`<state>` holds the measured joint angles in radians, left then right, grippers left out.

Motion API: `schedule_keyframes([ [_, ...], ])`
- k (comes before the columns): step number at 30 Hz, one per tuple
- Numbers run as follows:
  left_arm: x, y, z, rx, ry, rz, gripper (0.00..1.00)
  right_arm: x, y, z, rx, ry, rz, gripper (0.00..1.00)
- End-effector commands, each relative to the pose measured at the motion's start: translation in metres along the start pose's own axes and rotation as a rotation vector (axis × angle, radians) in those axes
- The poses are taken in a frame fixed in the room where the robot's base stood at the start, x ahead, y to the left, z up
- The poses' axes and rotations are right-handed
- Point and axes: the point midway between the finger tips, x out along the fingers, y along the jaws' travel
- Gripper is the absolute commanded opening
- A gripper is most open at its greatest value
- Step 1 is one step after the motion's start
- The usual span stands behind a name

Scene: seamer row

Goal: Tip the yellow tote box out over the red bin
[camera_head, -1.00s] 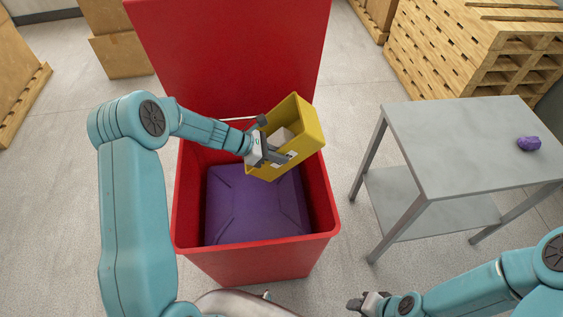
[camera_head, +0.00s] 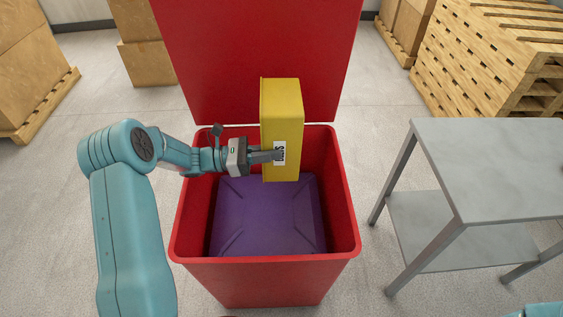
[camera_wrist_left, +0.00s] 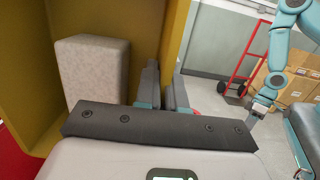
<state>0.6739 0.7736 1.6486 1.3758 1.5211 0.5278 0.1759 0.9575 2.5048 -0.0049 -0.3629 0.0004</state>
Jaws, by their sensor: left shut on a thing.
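The yellow tote box (camera_head: 283,108) is up on its side over the back half of the red bin (camera_head: 265,278). Its opening seems to face left, and its inside is hidden in the head view. My left gripper (camera_head: 268,156) is shut on the tote's wall beside the white label. In the left wrist view, the gripper's fingers (camera_wrist_left: 165,90) straddle the wall of the yellow tote (camera_wrist_left: 35,75), and a pale grey block (camera_wrist_left: 93,70) is still inside. My right gripper (camera_wrist_left: 257,108) shows small in that view; its jaws are unclear.
The bin's red lid (camera_head: 225,60) stands open behind. A purple bulging thing (camera_head: 265,220) fills the bin's bottom. A grey table (camera_head: 500,165) stands right of the bin. Stacked pallets (camera_head: 490,60) are behind it. A red hand truck (camera_wrist_left: 252,55) shows in the wrist view.

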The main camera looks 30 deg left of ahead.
Motion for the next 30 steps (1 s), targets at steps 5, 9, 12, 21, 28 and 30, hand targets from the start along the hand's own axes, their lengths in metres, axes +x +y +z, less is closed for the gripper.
schedule_keyframes([
  [5, -0.018, 0.0, 0.0, -0.001, -0.156, 0.002, 0.0, 0.023, 0.008, -0.001, 0.0, 0.0, 0.0, 0.43],
  [9, -0.033, 0.0, 0.0, -0.002, -0.275, 0.001, 0.0, 0.037, 0.013, -0.001, 0.0, 0.0, 0.0, 0.43],
  [12, -0.044, 0.0, 0.0, -0.002, -0.363, 0.001, 0.0, 0.046, 0.017, -0.001, 0.0, 0.0, 0.0, 0.43],
  [21, -0.057, 0.001, 0.002, -0.001, -0.473, 0.001, 0.0, 0.076, 0.028, -0.002, 0.0, 0.0, 0.0, 0.43],
  [28, -0.061, 0.001, 0.002, -0.002, -0.511, 0.001, 0.0, 0.099, 0.035, -0.002, 0.0, 0.0, 0.0, 0.43],
  [30, -0.062, 0.001, 0.003, -0.002, -0.52, 0.0, 0.0, 0.103, 0.037, -0.002, 0.0, 0.0, 0.0, 0.43],
])
